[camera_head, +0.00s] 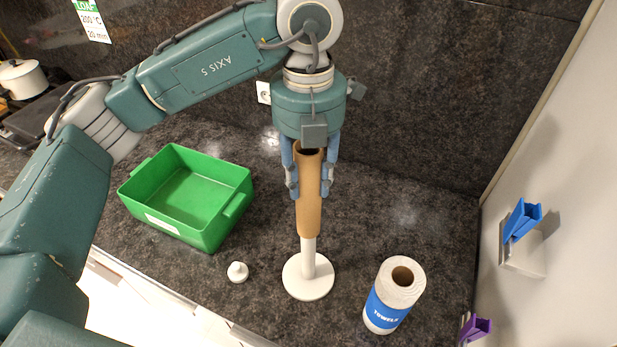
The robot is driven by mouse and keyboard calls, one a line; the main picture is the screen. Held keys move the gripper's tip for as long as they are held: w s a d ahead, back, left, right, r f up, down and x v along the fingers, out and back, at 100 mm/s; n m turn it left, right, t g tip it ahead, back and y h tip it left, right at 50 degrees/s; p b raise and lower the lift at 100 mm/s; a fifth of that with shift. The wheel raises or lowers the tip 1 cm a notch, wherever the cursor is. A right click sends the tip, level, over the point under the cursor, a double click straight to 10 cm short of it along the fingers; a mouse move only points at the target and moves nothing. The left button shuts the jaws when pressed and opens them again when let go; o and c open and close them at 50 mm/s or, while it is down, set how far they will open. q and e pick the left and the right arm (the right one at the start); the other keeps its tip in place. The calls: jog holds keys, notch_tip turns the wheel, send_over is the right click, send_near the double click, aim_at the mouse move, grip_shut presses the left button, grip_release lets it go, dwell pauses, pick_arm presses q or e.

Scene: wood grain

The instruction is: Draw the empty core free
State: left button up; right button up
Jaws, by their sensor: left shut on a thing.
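A brown cardboard core (309,205) is around the upper part of a white upright post on a round white base (308,279). The lower part of the post shows bare below the core. My left gripper (309,188) comes down from above with its fingers on both sides of the core and is shut on it near its top. The core's dark open top end shows between the fingers. A small white knob (238,272) lies on the counter left of the base. My right gripper is not in view.
A full roll of towels (402,288) with a blue band stands right of the holder. A green bin (206,235), empty, is on the left. A blue clip (522,219) and a purple clip (476,327) are on the right wall. A dark wall closes off the back.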

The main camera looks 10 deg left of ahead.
aim_at(309, 161)
pick_arm(q)
jog(key=shift+r, duration=0.1)
jog(key=shift+r, duration=1.5)
jog(key=shift+r, duration=0.35)
jog(key=shift+r, duration=1.9)
jog(key=shift+f, duration=0.15)
